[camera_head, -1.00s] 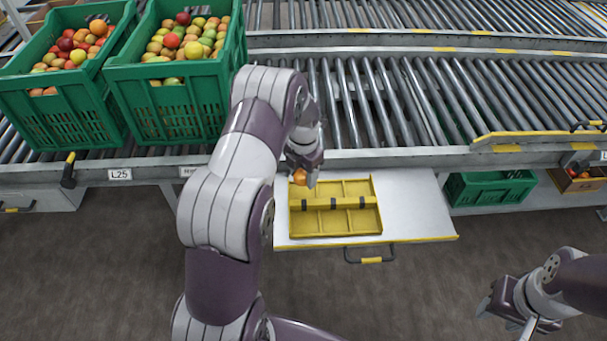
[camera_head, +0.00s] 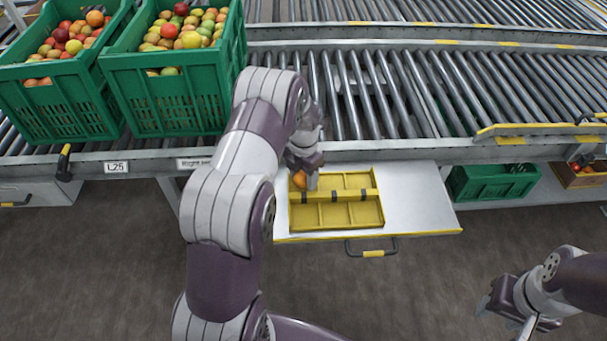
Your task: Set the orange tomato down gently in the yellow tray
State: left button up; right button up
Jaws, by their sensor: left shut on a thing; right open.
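The orange tomato (camera_head: 299,180) is between the fingers of my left gripper (camera_head: 304,179), which is shut on it. My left gripper points down at the back left compartment of the yellow tray (camera_head: 337,226). I cannot tell whether the tomato touches the tray floor. The tray has two rows of compartments with a raised bar between them and lies on a white pull-out shelf (camera_head: 420,200). The gripper hides part of the tray's back left corner. My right gripper (camera_head: 487,305) is open and empty at the lower right, away from the tray.
Two green crates full of tomatoes (camera_head: 170,98) (camera_head: 62,105) stand on the roller conveyor (camera_head: 400,95) at the left. A green crate (camera_head: 490,183) and a box (camera_head: 580,176) sit below the conveyor at the right. The shelf is clear right of the tray.

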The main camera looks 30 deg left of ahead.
pick_arm(q)
jog(key=shift+f, duration=0.4)
jog(key=o, duration=0.8)
jog(key=c, duration=0.3)
jog(key=shift+r, duration=0.15)
notch_tip(320, 180, up, 7)
jog(key=p, duration=0.6)
jog(key=shift+p, duration=0.3)
